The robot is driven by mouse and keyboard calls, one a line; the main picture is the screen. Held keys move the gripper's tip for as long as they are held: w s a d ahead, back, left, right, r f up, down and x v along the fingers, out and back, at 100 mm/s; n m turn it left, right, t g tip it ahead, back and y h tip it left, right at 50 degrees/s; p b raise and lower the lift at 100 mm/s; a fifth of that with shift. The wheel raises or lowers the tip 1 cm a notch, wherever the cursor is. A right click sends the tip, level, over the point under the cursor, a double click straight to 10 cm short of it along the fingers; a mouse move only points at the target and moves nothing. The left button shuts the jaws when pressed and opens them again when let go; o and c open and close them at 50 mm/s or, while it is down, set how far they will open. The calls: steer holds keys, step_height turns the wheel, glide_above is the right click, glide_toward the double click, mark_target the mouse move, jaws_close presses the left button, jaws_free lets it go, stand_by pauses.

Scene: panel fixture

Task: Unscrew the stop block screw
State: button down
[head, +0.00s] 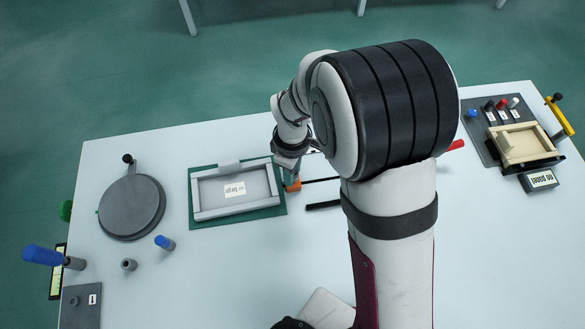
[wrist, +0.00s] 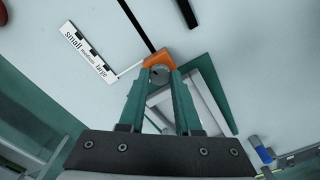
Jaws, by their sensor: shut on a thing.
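The orange stop block (head: 293,186) sits on a thin black rail just right of the grey frame; it also shows in the wrist view (wrist: 152,60). Its screw, a round grey head (wrist: 160,73), is at the near side of the block. My gripper (wrist: 160,80) has its two green fingertips on either side of the screw head and is shut on it. In the head view my gripper (head: 291,174) is partly hidden by my wrist, and the screw cannot be made out. The fingers cover the sides of the screw.
A grey frame (head: 207,214) on a green base (head: 281,210), labelled "large", stands beside the block. A grey disc (head: 131,207) and blue-topped peg (head: 165,242) are left; a cream box (head: 526,148) is far right.

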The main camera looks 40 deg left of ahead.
steer(key=c, duration=0.6)
jaws_free()
steer(key=shift+r, duration=0.1)
step_height(320, 180, up, 16)
steer(key=shift+f, duration=0.2)
steer(key=s+d+r+m+y, duration=0.1)
steer(key=d+r+m, duration=0.1)
steer(key=d+m, duration=0.65)
steer(key=s+d+r+m, duration=0.2)
steer(key=d+m, duration=0.4)
steer(key=d, duration=0.5)
steer(key=s+d+f+m, duration=0.2)
steer(key=s+d+m, duration=0.4)
steer(key=m, duration=0.5)
steer(key=shift+s+d+f+y, duration=0.2)
steer(key=shift+s+y, duration=0.2)
steer(key=shift+s, duration=0.4)
